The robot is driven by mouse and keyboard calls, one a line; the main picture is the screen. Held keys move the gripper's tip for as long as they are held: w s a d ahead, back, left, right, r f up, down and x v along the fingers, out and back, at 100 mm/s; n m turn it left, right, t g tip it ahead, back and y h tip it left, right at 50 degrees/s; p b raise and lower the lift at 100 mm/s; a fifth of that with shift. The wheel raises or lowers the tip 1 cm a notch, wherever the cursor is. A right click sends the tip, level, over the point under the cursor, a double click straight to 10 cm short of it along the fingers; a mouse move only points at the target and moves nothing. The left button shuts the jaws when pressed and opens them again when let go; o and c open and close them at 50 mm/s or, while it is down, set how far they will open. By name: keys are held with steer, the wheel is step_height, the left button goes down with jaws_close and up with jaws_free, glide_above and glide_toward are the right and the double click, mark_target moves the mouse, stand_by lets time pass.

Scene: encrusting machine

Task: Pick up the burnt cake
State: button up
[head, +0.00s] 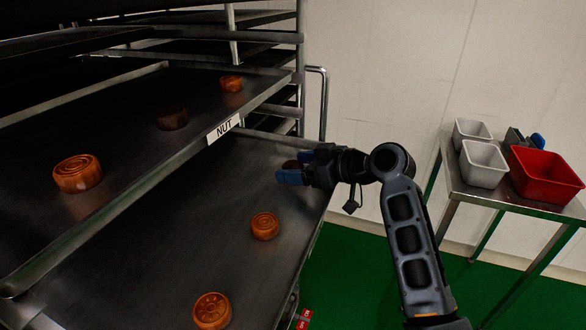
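A dark, burnt-looking cake (290,165) is on the lower tray (150,240), towards its far right side. My gripper (296,167) reaches in from the right at this cake. One blue finger is on the near side of it, and part of the other blue finger shows behind. The gripper partly hides the cake, and I cannot tell whether the fingers touch it. A second dark cake (172,118) sits on the upper tray (125,150), which has a "NUT" label (223,129), between two orange-brown cakes.
Orange-brown cakes stand on the lower tray (264,226) and the upper tray (78,173). The rack post (300,60) and handle (323,100) rise behind my gripper. A side table at right holds white bins (484,164) and a red bin (545,176). Green floor lies between.

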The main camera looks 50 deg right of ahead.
steer(key=c, duration=1.1)
steer(key=shift+r, duration=0.1)
